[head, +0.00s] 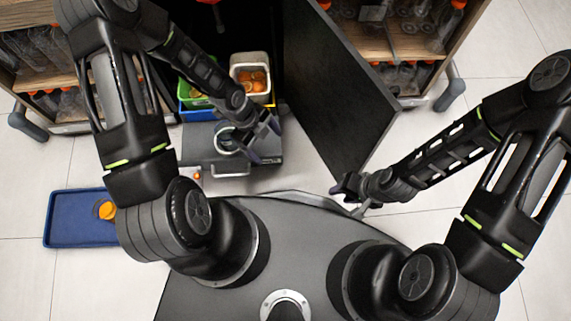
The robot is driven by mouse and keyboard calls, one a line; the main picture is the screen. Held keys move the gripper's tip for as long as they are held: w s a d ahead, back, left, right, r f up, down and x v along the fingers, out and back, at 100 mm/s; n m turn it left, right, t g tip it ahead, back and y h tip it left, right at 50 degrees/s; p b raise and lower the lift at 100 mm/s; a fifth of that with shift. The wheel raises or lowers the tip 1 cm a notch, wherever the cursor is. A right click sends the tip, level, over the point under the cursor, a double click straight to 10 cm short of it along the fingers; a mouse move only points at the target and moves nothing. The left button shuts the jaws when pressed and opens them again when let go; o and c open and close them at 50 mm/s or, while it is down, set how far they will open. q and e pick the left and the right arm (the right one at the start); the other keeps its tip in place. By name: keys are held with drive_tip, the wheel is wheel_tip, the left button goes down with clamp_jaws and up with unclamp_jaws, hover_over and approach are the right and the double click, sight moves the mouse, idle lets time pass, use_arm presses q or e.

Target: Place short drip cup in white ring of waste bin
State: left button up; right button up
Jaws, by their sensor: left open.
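The grey waste bin (207,165) stands low in front of the open cabinet, with a white ring (217,142) on its top. The ring is partly covered by my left arm, and I cannot tell whether the short drip cup is in it. I cannot clearly make out the cup anywhere. My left gripper (264,142) is open and empty, over the right part of the bin, just right of the ring. My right gripper (347,188) is beside the lower edge of the black door, away from the bin; its jaws are too small to judge.
The black cabinet door (340,85) stands open to the right of the bin. Behind the bin are a green crate (187,92) and a white container (250,62) with orange pieces. A blue tray (65,222) with an orange item lies on the floor at left. Bottle shelves flank the cabinet.

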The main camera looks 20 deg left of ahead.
use_arm(q)
drive_tip(key=s+d+n, duration=0.4)
drive_tip(key=n, duration=0.8)
drive_tip(key=s+d+n, duration=0.4)
drive_tip(key=s+n, duration=0.1)
drive_tip(key=n, duration=0.6)
drive_tip(key=shift+d+f+n+t, duration=0.25)
drive_tip(key=shift+f+n+t, duration=0.15)
drive_tip(key=shift+f, duration=0.05)
